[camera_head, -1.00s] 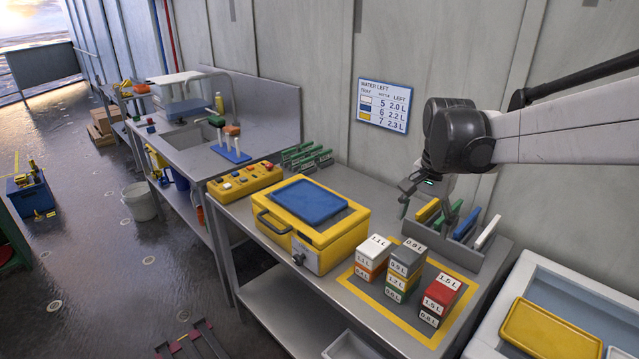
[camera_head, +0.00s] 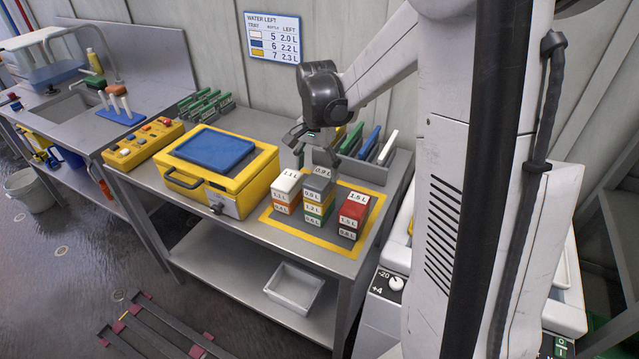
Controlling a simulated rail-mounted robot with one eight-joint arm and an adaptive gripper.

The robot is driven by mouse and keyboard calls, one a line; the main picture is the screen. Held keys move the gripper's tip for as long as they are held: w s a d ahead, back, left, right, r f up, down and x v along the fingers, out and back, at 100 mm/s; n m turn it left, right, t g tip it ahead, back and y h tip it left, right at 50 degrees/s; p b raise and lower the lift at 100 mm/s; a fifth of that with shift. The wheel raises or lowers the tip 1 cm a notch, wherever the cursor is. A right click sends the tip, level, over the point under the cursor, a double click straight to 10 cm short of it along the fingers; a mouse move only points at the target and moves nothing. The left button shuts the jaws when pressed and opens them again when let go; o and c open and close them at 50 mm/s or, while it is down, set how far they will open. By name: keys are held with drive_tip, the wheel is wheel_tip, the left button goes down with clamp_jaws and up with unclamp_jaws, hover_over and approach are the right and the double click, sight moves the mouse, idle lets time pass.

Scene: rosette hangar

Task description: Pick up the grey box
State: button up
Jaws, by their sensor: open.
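The grey box (camera_head: 318,184), labelled 0.9 L, is on top of the middle stack, above yellow and green boxes. The stack stands inside a yellow-outlined square on the grey bench (camera_head: 215,222). My gripper (camera_head: 315,158) is open and empty. It is above and behind the stack in the picture, close to the grey box. The exact gap between the fingers and the box cannot be told from this view.
A white-topped stack (camera_head: 286,181) stands left of the grey box, and a red-topped stack (camera_head: 354,208) stands right. A rack of coloured plates (camera_head: 374,171) is behind. A yellow case (camera_head: 240,192) with a blue lid panel is left. A white tray (camera_head: 294,288) sits on the lower shelf.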

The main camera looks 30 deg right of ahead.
sight(320, 177)
drive_tip(key=f, duration=0.2)
drive_tip(key=d+f, duration=0.1)
drive_tip(key=f, duration=0.1)
drive_tip(key=shift+f+p, duration=0.1)
drive_tip(key=shift+p, duration=0.2)
drive_tip(key=shift+a+f, duration=0.1)
drive_tip(key=shift+f, duration=0.5)
drive_tip(key=shift+c, duration=0.4)
drive_tip(key=c, duration=1.3)
drive_tip(key=shift+r, duration=0.1)
